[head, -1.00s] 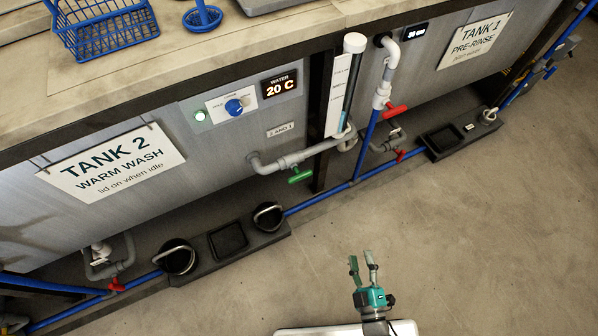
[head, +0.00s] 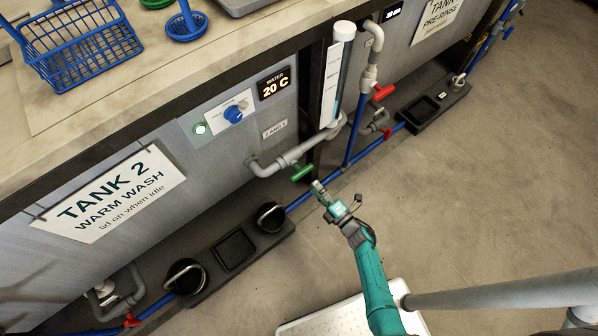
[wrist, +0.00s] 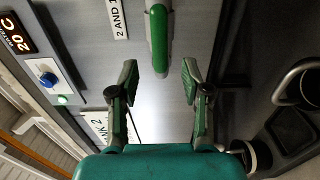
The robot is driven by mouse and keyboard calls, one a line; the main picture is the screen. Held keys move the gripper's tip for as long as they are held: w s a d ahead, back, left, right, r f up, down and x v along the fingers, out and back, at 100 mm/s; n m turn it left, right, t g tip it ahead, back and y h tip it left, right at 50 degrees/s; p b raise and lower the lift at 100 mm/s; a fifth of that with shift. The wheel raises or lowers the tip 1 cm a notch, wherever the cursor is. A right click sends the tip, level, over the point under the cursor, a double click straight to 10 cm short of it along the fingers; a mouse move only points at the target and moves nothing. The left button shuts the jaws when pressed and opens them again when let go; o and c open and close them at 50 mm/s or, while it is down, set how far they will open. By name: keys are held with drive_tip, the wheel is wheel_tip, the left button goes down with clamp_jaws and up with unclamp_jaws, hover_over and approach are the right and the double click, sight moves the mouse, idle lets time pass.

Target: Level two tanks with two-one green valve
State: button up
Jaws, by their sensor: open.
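The green valve handle (head: 303,172) sits on the grey pipe (head: 290,157) low on the front between Tank 2 and Tank 1. Its green lever also shows in the wrist view (wrist: 158,40), upright in that picture, just beyond and between the fingertips. My gripper (head: 318,186) is just short of the handle in the head view. In the wrist view my gripper (wrist: 160,78) has its two fingers wide apart, with nothing between them. A label plate (wrist: 118,18) beside the lever reads "2 AND 1", its end cut off. The Tank 2 sign (head: 112,190) hangs to the left.
Red handles (head: 383,92) are on the pipes to the right. A clear level tube (head: 336,80) stands between the tanks. A blue knob (head: 233,114) and a 20 C display (head: 273,84) are on the panel. Black trays (head: 236,250) line the floor edge.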

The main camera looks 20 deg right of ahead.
sight(304, 175)
drive_tip(key=x, duration=0.8)
drive_tip(key=shift+w+a+f, duration=0.1)
drive_tip(key=shift+w, duration=0.3)
clamp_jaws()
